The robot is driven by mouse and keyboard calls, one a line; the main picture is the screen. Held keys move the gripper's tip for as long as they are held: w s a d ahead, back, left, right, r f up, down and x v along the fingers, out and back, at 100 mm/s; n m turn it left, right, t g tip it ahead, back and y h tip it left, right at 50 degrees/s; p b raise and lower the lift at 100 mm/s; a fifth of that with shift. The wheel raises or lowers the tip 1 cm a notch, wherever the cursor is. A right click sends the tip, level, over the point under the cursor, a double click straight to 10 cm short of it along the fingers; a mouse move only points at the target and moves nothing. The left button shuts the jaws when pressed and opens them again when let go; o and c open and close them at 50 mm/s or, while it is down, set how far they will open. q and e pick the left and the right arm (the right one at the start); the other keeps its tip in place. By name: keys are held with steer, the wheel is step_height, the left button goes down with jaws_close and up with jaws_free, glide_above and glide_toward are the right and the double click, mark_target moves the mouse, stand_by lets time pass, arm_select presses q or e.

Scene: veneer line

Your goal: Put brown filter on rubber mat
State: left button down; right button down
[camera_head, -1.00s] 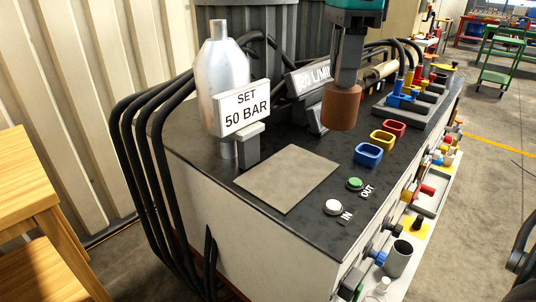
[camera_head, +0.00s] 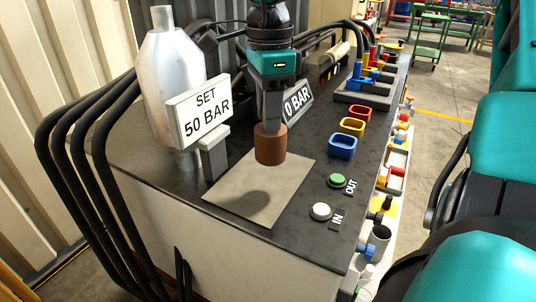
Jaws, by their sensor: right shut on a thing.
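The brown filter (camera_head: 270,148) is a short brown cylinder, held upright in the head view. My right gripper (camera_head: 271,123) comes down from the top and is shut on its upper end. The rubber mat (camera_head: 228,192) is a flat grey-beige square on the dark bench top. The filter appears just above the mat's far part, and a dark shadow falls on the mat below it. The mat is otherwise bare. My left gripper is not in view.
A silver bottle (camera_head: 172,90) and a "SET 50 BAR" sign (camera_head: 200,108) stand left of the mat. A green button (camera_head: 337,181), a white button (camera_head: 320,211) and blue (camera_head: 342,146), yellow (camera_head: 352,127) and red (camera_head: 361,111) cups lie to the right. Black hoses (camera_head: 85,130) hang at left.

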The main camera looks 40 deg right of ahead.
mark_target(269, 151)
step_height(269, 151, down, 8)
steer(key=shift+f+b, duration=0.15)
steer(key=shift+b, duration=0.15)
steer(key=c, duration=0.9)
jaws_free()
steer(key=shift+o, duration=0.2)
step_height(269, 151, up, 12)
steer(key=shift+r+p, duration=0.1)
steer(key=shift+p, duration=0.5)
